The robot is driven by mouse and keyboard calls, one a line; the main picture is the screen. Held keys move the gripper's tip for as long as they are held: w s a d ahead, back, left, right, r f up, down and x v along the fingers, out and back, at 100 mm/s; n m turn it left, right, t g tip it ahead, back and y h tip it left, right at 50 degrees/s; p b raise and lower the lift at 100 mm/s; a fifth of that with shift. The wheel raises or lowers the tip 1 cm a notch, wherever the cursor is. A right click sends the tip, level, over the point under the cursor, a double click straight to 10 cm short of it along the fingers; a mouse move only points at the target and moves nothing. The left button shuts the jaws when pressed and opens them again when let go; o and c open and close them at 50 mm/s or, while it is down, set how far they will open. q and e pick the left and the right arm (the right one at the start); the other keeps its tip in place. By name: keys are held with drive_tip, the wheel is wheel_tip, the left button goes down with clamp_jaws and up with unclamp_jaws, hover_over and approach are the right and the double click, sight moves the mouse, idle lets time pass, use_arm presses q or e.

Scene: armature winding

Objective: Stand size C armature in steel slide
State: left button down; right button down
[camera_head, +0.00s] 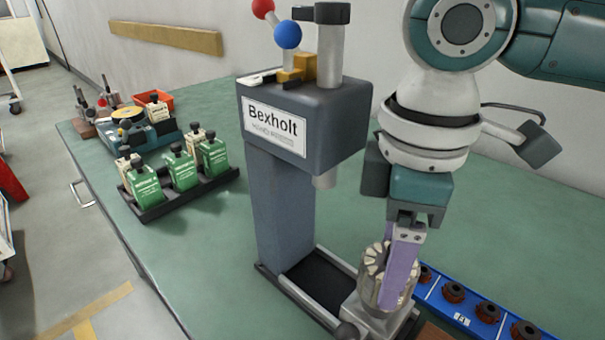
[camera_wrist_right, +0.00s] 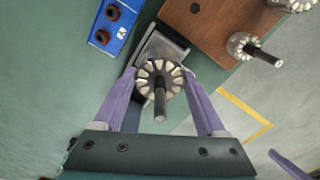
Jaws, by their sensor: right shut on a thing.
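My right gripper (camera_head: 390,295) has its purple fingers shut on an armature (camera_head: 372,264), a grey cylinder with pale wedge-shaped segments on its end. In the right wrist view the same armature (camera_wrist_right: 146,74) sits between the fingers, its dark shaft pointing at the camera. The steel slide (camera_head: 385,324) is directly below, at the foot of the Bexholt press; it also shows behind the armature in the wrist view (camera_wrist_right: 165,46). The armature looks upright over the slide; whether it touches is hidden. A purple strip (camera_wrist_right: 290,164) at the wrist view's lower right may be my left gripper's finger.
The Bexholt press (camera_head: 305,100) stands close on the left. A blue tray (camera_head: 462,317) with several dark rings lies at the right. A wooden board (camera_wrist_right: 205,28) carries other armatures (camera_wrist_right: 243,45). Green bottles (camera_head: 180,170) stand in a black rack at the far left.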

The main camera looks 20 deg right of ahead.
drive_tip(key=shift+f, duration=0.6)
unclamp_jaws()
idle(0.3)
idle(0.4)
wheel_tip(320, 180, up, 5)
drive_tip(key=p, duration=0.6)
drive_tip(key=shift+f, duration=0.2)
